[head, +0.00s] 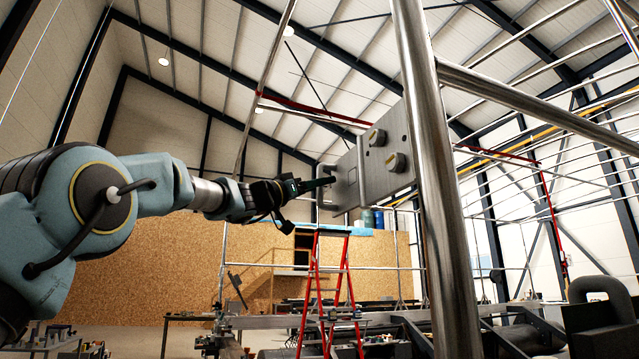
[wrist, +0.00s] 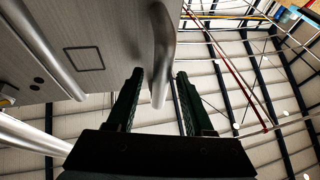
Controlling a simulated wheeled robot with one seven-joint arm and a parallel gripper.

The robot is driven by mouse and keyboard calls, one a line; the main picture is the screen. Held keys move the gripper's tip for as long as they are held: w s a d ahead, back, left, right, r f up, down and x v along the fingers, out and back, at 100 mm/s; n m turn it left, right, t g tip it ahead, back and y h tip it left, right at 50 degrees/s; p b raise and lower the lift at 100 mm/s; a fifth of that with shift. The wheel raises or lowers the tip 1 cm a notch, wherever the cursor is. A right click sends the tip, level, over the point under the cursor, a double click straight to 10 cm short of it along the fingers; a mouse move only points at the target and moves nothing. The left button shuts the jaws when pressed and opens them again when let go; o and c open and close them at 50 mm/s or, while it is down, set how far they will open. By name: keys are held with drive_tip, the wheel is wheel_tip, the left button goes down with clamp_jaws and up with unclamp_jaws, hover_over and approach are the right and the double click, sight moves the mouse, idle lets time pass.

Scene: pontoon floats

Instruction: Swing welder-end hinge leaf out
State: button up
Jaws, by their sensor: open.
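The hinge leaf is a flat grey metal plate (head: 346,176) standing out to the left of a bolted grey bracket (head: 398,128) in the head view. In the wrist view the leaf (wrist: 75,25) fills the upper left, with a dark square outline on it. A bent metal handle (wrist: 163,48) stands out from the leaf's edge. My gripper (head: 326,183) is open at the leaf's left end. In the wrist view the two dark fingers (wrist: 158,76) lie on either side of the handle, with a gap showing; contact cannot be told.
A thick steel post (head: 440,190) stands just right of the leaf, with a slanting rail (head: 530,105) joined to it. A red stepladder (head: 330,285) stands below and behind. The space left of the leaf, above my arm, looks open.

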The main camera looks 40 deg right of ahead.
drive_tip(key=shift+c, duration=0.3)
clamp_jaws()
idle(1.0)
